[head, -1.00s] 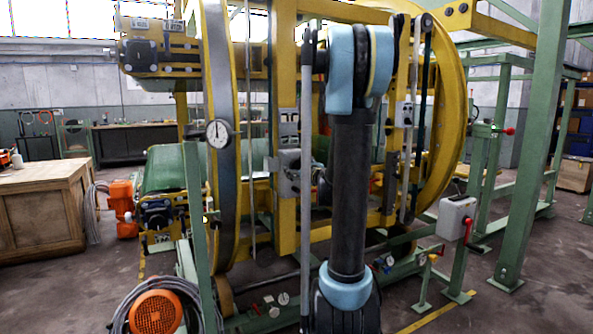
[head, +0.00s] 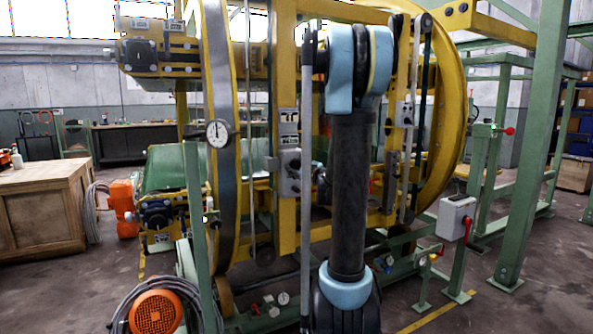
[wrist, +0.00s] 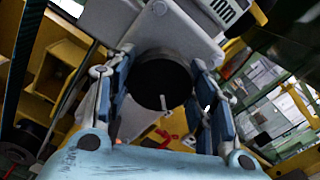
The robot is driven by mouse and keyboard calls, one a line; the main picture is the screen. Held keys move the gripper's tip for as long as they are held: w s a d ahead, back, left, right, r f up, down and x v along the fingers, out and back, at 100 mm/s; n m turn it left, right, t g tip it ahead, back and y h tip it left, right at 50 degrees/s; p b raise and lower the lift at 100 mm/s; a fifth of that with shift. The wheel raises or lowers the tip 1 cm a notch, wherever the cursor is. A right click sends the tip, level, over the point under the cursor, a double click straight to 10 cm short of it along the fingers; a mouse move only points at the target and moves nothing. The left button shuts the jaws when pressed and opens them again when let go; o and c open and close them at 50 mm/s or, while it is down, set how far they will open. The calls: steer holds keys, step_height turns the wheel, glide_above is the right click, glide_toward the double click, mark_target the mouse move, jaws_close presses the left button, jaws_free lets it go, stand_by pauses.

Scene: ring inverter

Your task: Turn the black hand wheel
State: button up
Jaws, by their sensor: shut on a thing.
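The black hand wheel (wrist: 160,88) shows in the wrist view as a dark round disc with a small pale handle on its face. It sits at the front of a light grey housing (wrist: 155,25). My gripper (wrist: 163,70) has its blue-padded fingers on the left and right sides of the wheel and is shut on it. In the head view my arm covers the wheel, and I cannot make out the fingertips there.
A yellow ring frame (head: 447,120) surrounds the work area. Green posts (head: 535,150) and a grey switch box with a red handle (head: 456,218) stand at right. An orange motor (head: 156,312) and a wooden crate (head: 45,210) are at left.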

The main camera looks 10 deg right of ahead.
steer(key=o, duration=1.1)
steer(key=v, duration=1.2)
